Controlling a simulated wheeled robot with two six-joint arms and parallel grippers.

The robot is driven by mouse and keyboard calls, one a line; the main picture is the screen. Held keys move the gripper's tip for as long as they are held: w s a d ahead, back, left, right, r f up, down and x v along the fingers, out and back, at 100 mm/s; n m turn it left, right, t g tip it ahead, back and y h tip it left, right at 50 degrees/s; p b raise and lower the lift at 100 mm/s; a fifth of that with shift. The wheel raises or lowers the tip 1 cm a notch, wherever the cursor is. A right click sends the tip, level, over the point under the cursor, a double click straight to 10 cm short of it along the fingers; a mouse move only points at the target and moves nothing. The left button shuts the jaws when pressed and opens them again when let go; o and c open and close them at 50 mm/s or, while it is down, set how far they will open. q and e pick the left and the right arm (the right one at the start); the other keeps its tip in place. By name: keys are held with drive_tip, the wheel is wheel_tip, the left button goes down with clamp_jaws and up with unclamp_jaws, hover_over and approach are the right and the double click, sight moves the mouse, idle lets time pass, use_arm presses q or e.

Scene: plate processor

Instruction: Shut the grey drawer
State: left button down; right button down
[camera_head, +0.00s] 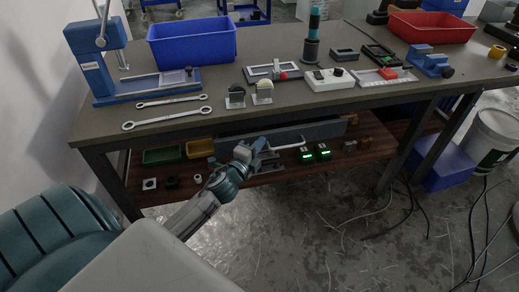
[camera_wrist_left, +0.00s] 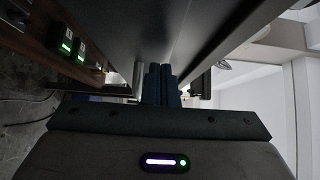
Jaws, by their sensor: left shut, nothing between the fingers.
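The grey drawer (camera_head: 320,130) is under the tabletop, above the brown lower shelf. Its long grey front shows, with a pale bar handle (camera_head: 290,146) on it. How far it stands out is hard to tell from here. My left gripper (camera_head: 257,146) is at the drawer front, just left of the handle, shut and empty. In the left wrist view its closed fingers (camera_wrist_left: 161,80) point at a dark grey panel; whether they touch it I cannot tell. My right gripper is not in view.
The workbench top (camera_head: 225,123) is just above my left gripper. The lower shelf (camera_head: 340,162) holds a green bin (camera_head: 163,155), a yellow bin (camera_head: 199,148) and small green-lit devices (camera_head: 323,151). Cables (camera_head: 378,212) lie on the floor at right.

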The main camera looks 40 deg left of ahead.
sight(253, 137)
use_arm(q)
drive_tip(key=shift+a, duration=0.1)
drive_tip(key=w+a, duration=0.2)
drive_tip(key=a, duration=0.1)
drive_tip(key=shift+w+a, duration=0.1)
drive_tip(key=shift+w, duration=0.3)
drive_tip(key=shift+r, duration=0.25)
